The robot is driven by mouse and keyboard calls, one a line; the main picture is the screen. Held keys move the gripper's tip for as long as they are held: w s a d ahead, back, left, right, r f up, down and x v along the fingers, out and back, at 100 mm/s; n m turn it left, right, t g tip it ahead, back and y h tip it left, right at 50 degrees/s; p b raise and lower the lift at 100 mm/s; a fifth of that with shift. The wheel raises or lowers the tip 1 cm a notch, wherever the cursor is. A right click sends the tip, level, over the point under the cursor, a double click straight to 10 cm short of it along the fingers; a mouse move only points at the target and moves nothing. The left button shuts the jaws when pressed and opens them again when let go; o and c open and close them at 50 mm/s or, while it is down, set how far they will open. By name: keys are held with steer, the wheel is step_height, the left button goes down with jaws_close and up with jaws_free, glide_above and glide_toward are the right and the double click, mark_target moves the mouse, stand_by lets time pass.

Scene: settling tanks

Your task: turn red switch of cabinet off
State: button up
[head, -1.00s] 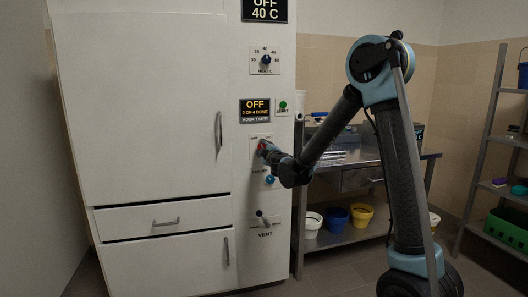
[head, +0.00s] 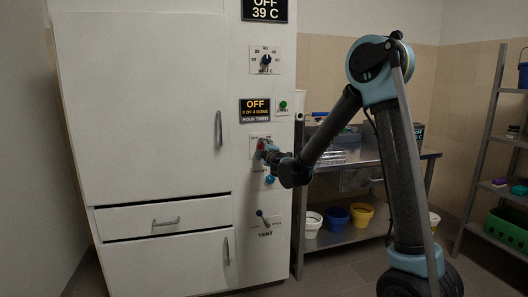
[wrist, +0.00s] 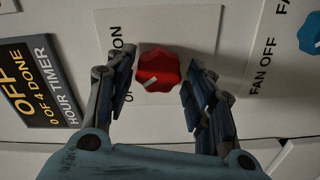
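The cabinet (head: 140,110) is tall and white, with a control strip on its right side. Its red switch (wrist: 158,68) is a lobed knob in the wrist view. Its white pointer mark aims down-left, toward a label partly hidden by a finger that seems to read OFF; ON is printed above that. My gripper (wrist: 162,75) is open, with one finger on each side of the knob and a visible gap on both sides. In the head view my gripper (head: 268,150) is at the switch panel and covers part of it. The top display (head: 265,9) reads OFF 39 C.
The hour timer display (head: 255,110) reads OFF. A blue fan knob (head: 270,180) sits just below the red switch, with the vent lever (head: 262,215) lower down. A temperature dial (head: 265,60) is above. A steel table (head: 350,180) stands to the right.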

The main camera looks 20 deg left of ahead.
steer(key=shift+d, duration=0.1)
steer(key=v, duration=1.2)
